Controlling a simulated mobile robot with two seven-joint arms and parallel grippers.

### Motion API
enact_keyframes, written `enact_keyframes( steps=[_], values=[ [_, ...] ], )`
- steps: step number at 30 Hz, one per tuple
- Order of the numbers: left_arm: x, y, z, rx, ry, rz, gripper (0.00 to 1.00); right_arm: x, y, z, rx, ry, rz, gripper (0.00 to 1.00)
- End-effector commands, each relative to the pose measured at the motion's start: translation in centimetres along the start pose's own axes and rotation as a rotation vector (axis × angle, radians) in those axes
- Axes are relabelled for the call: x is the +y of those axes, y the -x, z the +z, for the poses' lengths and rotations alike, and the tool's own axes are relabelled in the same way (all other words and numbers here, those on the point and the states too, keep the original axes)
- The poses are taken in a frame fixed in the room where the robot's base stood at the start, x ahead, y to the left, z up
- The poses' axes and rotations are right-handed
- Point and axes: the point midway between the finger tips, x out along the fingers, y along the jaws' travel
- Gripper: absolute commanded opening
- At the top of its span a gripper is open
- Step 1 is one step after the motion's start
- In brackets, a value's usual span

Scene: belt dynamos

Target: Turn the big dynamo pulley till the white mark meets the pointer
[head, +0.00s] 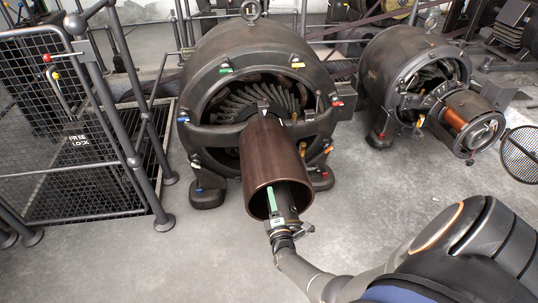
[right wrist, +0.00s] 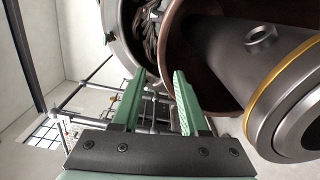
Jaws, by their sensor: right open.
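The big dynamo (head: 232,70) stands at centre left, with its brown pulley (head: 274,160) sticking out toward me, open end nearest. A small pale pointer (head: 263,106) sits above the pulley's far end. I cannot make out the white mark on the pulley. My right gripper (head: 271,198) is at the open end of the pulley, with a green finger showing against the dark inside. In the right wrist view the gripper (right wrist: 158,78) has its two green fingers apart, close to the pulley rim (right wrist: 170,40). Whether they touch it I cannot tell. My left gripper is not in view.
A smaller dynamo (head: 400,75) with a copper part stands to the right, beside a round mesh guard (head: 521,154). A railed cage with a "FREE LOCK" lever (head: 64,95) is at the left. The grey floor (head: 130,265) in front is clear.

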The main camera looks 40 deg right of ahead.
Motion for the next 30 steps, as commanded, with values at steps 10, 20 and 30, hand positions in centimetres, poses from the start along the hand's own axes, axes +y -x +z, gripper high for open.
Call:
enact_keyframes(
  steps=[10,20,30],
  values=[
    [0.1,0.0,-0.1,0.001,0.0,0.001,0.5,-0.1,0.0,0.6,0.002,0.0,0.0,0.44],
    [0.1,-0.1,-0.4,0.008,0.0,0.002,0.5,-0.1,0.1,0.5,0.011,-0.009,-0.003,0.44],
    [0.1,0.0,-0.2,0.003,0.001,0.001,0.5,-0.4,5.2,-4.8,0.302,-0.444,-0.218,0.44]
  ],
)
